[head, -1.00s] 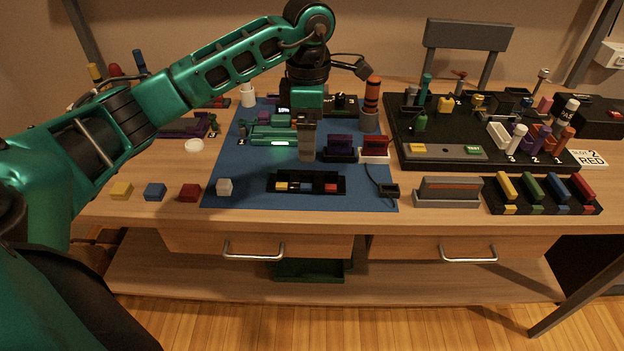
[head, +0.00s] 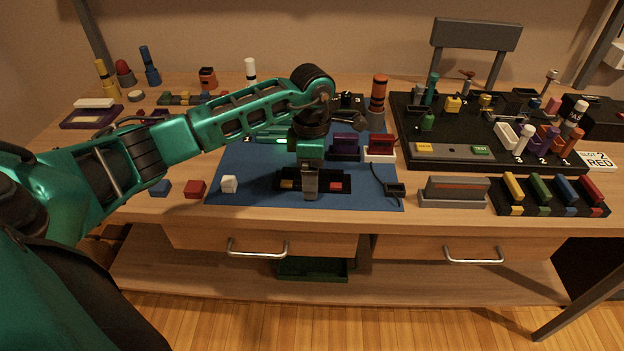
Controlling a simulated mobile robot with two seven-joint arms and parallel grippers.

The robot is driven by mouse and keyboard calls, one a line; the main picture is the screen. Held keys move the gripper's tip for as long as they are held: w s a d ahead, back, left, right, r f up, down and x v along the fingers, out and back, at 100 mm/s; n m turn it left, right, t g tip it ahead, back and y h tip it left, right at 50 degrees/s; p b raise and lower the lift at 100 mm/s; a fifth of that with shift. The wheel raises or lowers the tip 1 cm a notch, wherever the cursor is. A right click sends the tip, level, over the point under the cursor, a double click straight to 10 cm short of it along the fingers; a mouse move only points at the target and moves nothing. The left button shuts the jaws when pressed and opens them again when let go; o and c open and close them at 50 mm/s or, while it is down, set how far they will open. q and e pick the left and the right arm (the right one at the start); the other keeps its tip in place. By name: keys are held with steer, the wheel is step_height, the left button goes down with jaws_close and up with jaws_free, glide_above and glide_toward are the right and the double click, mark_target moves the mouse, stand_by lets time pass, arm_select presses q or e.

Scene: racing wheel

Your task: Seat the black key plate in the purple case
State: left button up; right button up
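The black key plate (head: 286,188) lies on the blue mat, with a yellow key at its left and a red key at its right. My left gripper (head: 311,194) points straight down at the plate's middle and hides the key there. I cannot tell whether its fingers touch or grip the plate. A low purple piece with a white bar on top (head: 92,116) sits at the far left of the table. A purple block in a black holder (head: 347,143) stands behind the plate. I cannot tell which is the purple case. My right gripper is out of view.
A large black board (head: 407,150) with several pegs fills the back right. My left arm crosses the table's left side.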

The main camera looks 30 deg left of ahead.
arm_select(q)
steer(key=c, duration=1.2)
steer(key=shift+r, duration=0.1)
